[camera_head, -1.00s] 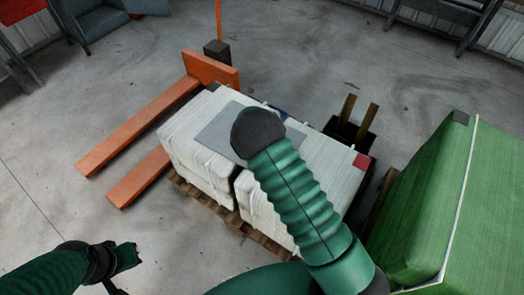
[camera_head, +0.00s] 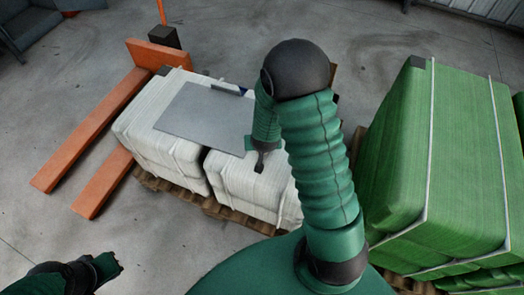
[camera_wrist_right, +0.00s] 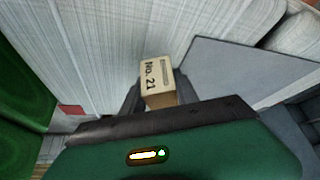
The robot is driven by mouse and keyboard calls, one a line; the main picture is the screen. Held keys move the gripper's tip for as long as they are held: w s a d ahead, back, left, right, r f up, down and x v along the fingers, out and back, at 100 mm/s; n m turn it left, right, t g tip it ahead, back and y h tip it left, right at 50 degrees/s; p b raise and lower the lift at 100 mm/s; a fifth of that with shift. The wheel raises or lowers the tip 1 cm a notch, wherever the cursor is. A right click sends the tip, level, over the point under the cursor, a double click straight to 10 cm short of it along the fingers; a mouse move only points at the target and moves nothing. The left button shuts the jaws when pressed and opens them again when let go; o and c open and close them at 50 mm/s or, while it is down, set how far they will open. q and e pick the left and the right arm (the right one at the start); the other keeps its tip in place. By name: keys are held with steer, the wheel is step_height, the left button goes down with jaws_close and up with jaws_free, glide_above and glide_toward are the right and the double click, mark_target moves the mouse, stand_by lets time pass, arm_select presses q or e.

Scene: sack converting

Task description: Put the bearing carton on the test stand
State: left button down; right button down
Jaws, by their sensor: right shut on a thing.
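The bearing carton (camera_wrist_right: 158,82), a small tan box marked "No. 21", sits between the fingers of my right gripper (camera_wrist_right: 152,98) in the right wrist view. My right gripper (camera_head: 259,167) points down over the white sacks in the head view, beside the right edge of a flat grey panel (camera_head: 205,118). The carton cannot be made out there. The grey panel lies on the sacks and also shows in the wrist view (camera_wrist_right: 235,75). I cannot tell whether it is the test stand. My left gripper (camera_head: 108,266) is low at the left, away from the sacks, its jaws unclear.
White sacks (camera_head: 245,190) stand on a wooden pallet (camera_head: 225,213). Orange forks (camera_head: 90,130) lie to the left. A tall strapped green stack (camera_head: 430,150) stands close on the right. Floor at the lower left is clear.

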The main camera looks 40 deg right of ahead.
steer(key=f+b, duration=0.2)
steer(key=f, duration=0.1)
steer(key=shift+s+f, duration=0.2)
steer(key=shift+f, duration=0.1)
steer(key=shift+w+f, duration=0.1)
steer(key=shift+d, duration=0.1)
steer(key=shift+f, duration=0.1)
steer(key=c, duration=0.9)
jaws_free()
